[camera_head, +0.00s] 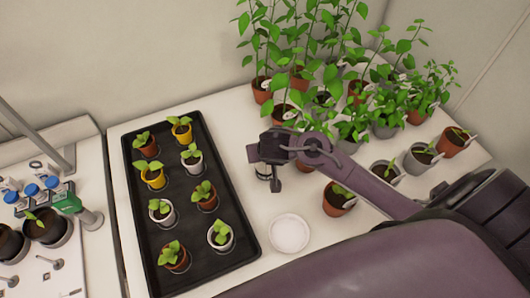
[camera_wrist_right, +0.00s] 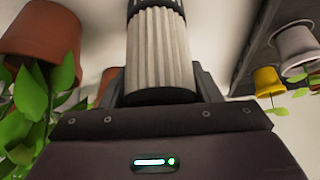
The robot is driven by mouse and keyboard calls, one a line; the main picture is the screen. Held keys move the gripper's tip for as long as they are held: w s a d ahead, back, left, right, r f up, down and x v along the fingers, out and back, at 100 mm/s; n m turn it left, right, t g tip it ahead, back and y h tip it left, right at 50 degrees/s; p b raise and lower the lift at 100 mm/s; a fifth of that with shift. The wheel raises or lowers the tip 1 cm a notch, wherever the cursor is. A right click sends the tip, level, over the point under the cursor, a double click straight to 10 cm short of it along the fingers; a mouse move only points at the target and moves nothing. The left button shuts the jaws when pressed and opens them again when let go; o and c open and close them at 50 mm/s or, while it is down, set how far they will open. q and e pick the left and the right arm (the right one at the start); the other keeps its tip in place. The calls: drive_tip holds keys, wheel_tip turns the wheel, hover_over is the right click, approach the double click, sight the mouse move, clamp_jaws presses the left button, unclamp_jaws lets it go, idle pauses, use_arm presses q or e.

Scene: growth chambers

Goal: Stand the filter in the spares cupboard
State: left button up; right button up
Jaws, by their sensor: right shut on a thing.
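The filter (camera_wrist_right: 160,50) is a pale pleated cylinder with a dark end cap, seen close up in the right wrist view. My right gripper (camera_wrist_right: 161,82) is shut on it, with one finger on each side. In the head view my right gripper (camera_head: 267,158) is over the white bench, between the black tray and the potted plants. A small part of the filter (camera_head: 263,173) shows below the gripper there; the rest is hidden by it. The spares cupboard is not in view. My left gripper is not in view.
A black tray (camera_head: 151,222) with several seedling pots lies left of the gripper. A white saucer (camera_head: 289,233) lies in front. Tall potted plants (camera_head: 300,75) crowd the bench behind and right. A seedling pot (camera_head: 337,200) stands close right. Blue-capped bottles (camera_head: 33,190) stand far left.

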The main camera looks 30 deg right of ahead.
drive_tip(key=shift+r, duration=0.1)
drive_tip(key=o, duration=1.1)
drive_tip(key=shift+f, duration=0.2)
drive_tip(key=shift+r, duration=0.1)
